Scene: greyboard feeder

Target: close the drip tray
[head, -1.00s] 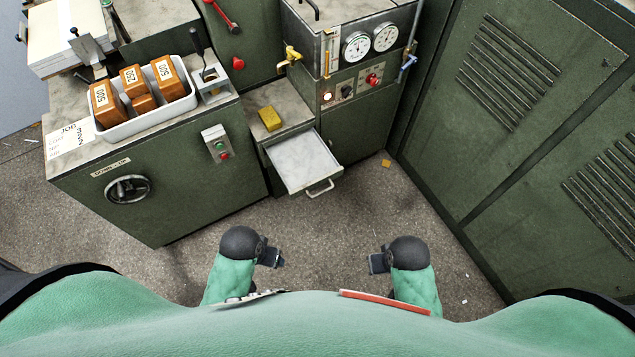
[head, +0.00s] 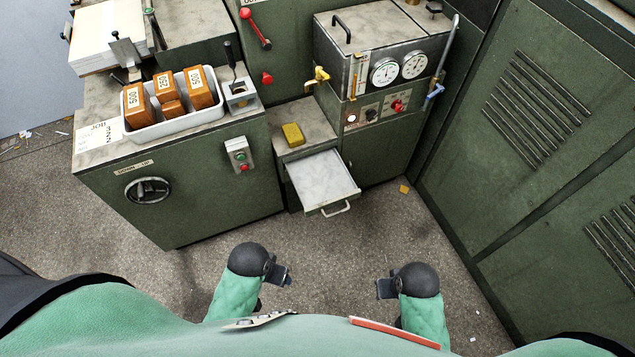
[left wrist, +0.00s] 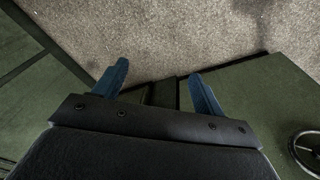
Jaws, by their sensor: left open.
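The drip tray (head: 322,178) is a pale, shallow drawer with a metal handle (head: 337,209) on its front. It is pulled out from the low green cabinet below the small counter. My left gripper (head: 287,277) is in front of and below the tray to the left, apart from it. In the left wrist view its two blue fingers (left wrist: 158,85) are spread with nothing between them. My right gripper (head: 383,289) is in front of the tray to the right, also apart from it; its jaw opening is too small to tell.
A yellow sponge-like block (head: 293,134) lies on the counter above the tray. A green cabinet with a handwheel (head: 148,190) stands left, and a gauge unit (head: 384,72) behind right. Tall louvred doors (head: 520,130) bound the right. The floor before the tray is clear.

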